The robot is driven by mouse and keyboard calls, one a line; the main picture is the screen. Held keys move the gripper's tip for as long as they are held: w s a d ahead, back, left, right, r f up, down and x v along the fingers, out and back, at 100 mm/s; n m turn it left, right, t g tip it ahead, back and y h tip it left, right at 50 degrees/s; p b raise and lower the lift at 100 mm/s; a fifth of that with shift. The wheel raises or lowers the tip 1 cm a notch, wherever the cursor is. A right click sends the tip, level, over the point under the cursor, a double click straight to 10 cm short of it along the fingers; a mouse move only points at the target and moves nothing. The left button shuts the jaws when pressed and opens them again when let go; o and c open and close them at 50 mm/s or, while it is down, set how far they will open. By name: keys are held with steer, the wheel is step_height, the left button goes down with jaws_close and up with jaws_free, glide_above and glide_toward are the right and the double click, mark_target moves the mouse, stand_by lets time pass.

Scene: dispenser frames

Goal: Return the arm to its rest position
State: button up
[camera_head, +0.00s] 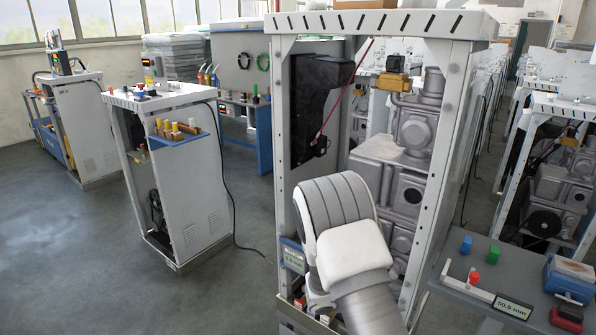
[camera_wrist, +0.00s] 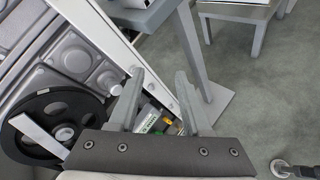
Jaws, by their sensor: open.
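My gripper (camera_wrist: 160,78) shows in the wrist view with its two grey fingers spread apart and nothing between the tips. Past and between the fingers, lower down, are a small green-lit display (camera_wrist: 148,122) and some small coloured parts. In the head view my arm, with a ribbed grey joint and white cover, stands in front of the near dispenser frame (camera_head: 456,170). My gripper is hidden there.
Grey machine units (camera_head: 404,200) fill the frame. In the wrist view a black reel (camera_wrist: 42,112) lies left of the fingers. A side table (camera_head: 545,296) with small coloured parts stands at right. White cabinets (camera_head: 182,180) stand at left, with open floor (camera_head: 70,260) before them.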

steer(key=s+r+m+g+y, duration=0.4)
steer(key=s+r+m, duration=0.65)
steer(key=r, duration=0.75)
steer(key=s+a+r+m+t+y+p, duration=0.1)
steer(key=s+a+r+y, duration=0.3)
steer(key=s, duration=0.4)
steer(key=s+a+r+m+t+y, duration=0.3)
steer(key=s+a+r+t+y, duration=0.1)
steer(key=s+a+r, duration=0.2)
steer(key=s+r, duration=0.1)
steer(key=s, duration=0.1)
steer(key=shift+s+m+p, duration=0.35)
steer(key=shift+p, duration=0.05)
